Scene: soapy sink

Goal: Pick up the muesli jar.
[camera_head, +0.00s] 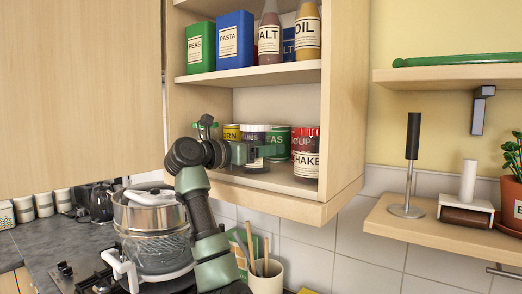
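My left gripper (262,152) reaches into the lower shelf of the open wall cabinet, its arm rising from the bottom of the view. A finger crosses in front of a jar (256,133) with a pale lid and dark band. This jar's label is partly covered, so I cannot read for certain that it is the muesli jar. The far finger is hidden, so I cannot tell whether the gripper is open around the jar or shut on it. The jar stands upright on the shelf. My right gripper is not in view.
A green PEAS can (278,138) and a red-topped jar (305,160) stand close at the right, a yellow CORN can (231,132) at the left. The upper shelf (255,74) is above. A pot (152,225) and a utensil holder (266,280) are below.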

